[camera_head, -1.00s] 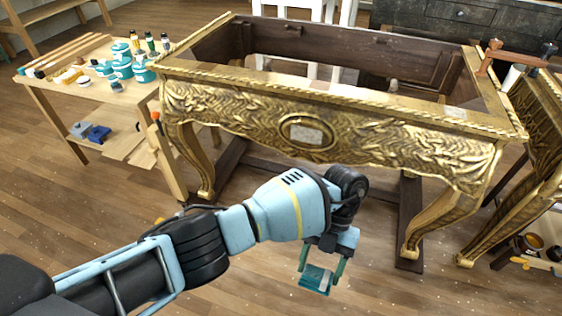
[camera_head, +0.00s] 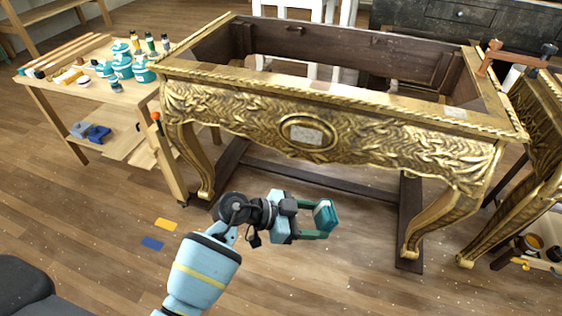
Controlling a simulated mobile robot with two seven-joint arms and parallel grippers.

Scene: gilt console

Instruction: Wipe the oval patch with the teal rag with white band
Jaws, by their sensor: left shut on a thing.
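The oval patch (camera_head: 306,135) is a pale, greyish area inside an oval frame in the middle of the console's carved gilt front. My left gripper (camera_head: 322,220) is shut on the teal rag with white band (camera_head: 327,216). It holds the rag in the air, below and slightly right of the oval patch and apart from the console. The fingers point right in the picture. My right gripper is out of view.
The gilt console (camera_head: 410,150) has an open top and curved legs. A wooden workbench (camera_head: 110,95) with teal pots (camera_head: 122,66) stands at the left. Another gilt piece (camera_head: 540,130) stands at the right. The floor in front is clear apart from yellow and blue pieces.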

